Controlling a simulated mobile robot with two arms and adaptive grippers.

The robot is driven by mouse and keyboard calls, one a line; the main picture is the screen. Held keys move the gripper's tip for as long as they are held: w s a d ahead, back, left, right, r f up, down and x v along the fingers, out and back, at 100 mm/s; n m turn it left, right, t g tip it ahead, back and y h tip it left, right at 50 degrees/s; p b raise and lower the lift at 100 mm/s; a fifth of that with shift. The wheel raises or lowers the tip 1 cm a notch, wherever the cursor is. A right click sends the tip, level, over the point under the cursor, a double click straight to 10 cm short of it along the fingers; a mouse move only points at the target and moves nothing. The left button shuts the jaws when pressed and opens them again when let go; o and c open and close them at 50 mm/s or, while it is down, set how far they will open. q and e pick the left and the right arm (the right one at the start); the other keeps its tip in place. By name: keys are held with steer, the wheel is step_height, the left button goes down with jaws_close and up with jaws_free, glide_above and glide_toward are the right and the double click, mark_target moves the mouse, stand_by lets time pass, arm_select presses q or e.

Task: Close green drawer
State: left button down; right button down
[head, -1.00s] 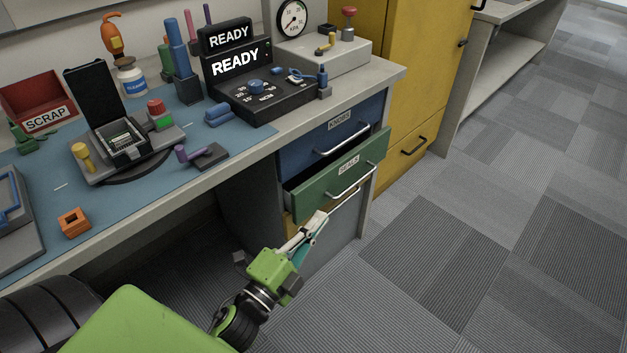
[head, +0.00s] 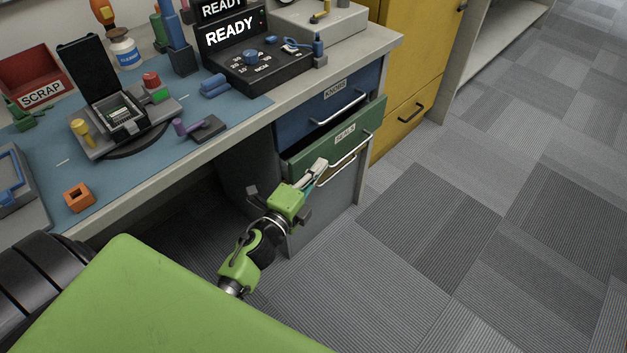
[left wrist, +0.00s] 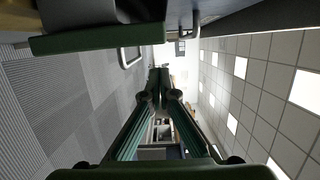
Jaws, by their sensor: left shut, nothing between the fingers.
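The green drawer (head: 362,127), labelled SEALS, sits under the blue KNOBS drawer in the bench cabinet. Its front stands a little out from the cabinet, and its inside is barely visible. Its pale bar handle (head: 352,150) runs along the front. My left gripper (head: 321,166) is shut and empty, with its fingertips at the lower left part of the green front, near the handle's left end. I cannot tell whether they touch. In the left wrist view the green drawer (left wrist: 98,39) lies at the upper left, beside the shut fingers (left wrist: 159,76). My right gripper is not in view.
The blue drawer (head: 318,133) above looks shut. The workbench (head: 372,53) carries a READY display box (head: 246,52), a red SCRAP bin (head: 35,78) and several small tools. A yellow cabinet (head: 412,65) stands right of the drawers. Carpet floor (head: 480,220) is open at right.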

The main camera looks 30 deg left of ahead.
mark_target(298, 163)
arm_select(q)
steer(key=shift+w+a, duration=0.2)
steer(key=shift+a, duration=0.5)
steer(key=shift+w+a, duration=0.15)
steer(key=shift+a, duration=0.5)
steer(key=shift+w+a, duration=0.2)
steer(key=shift+a, duration=0.45)
steer(key=shift+w+a, duration=0.2)
steer(key=shift+a, duration=0.45)
